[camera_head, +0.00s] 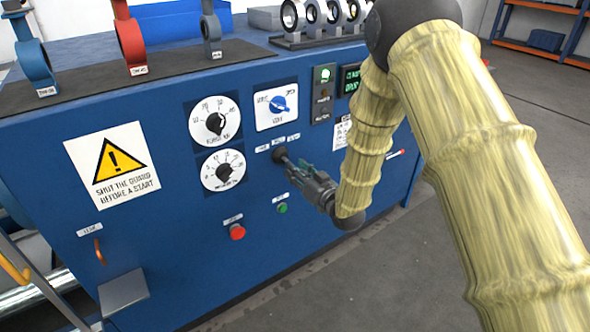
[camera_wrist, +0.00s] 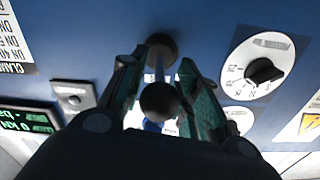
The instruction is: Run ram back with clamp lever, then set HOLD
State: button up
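The clamp lever (camera_head: 280,155) sticks out from a dark round boss on the blue machine front. In the wrist view its black ball knob (camera_wrist: 159,101) and thin rod lie between the fingers of my gripper (camera_wrist: 164,62). The fingers are apart, with gaps beside the rod; contact with the knob is unclear. In the head view my gripper (camera_head: 304,168) is at the lever's outer end. A blue selector knob (camera_head: 278,104) sits on a white plate above the lever; its setting labels are too small to read surely. The ram is not identifiable.
Two white dials (camera_head: 214,121) are left of the lever. A red button (camera_head: 237,232) and green button (camera_head: 282,208) sit below. A lit display (camera_head: 351,78) is at upper right. Valve bodies (camera_head: 128,38) stand on top. Open floor lies at right.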

grip_shut()
jog(key=shift+f, duration=0.1)
dwell(0.3)
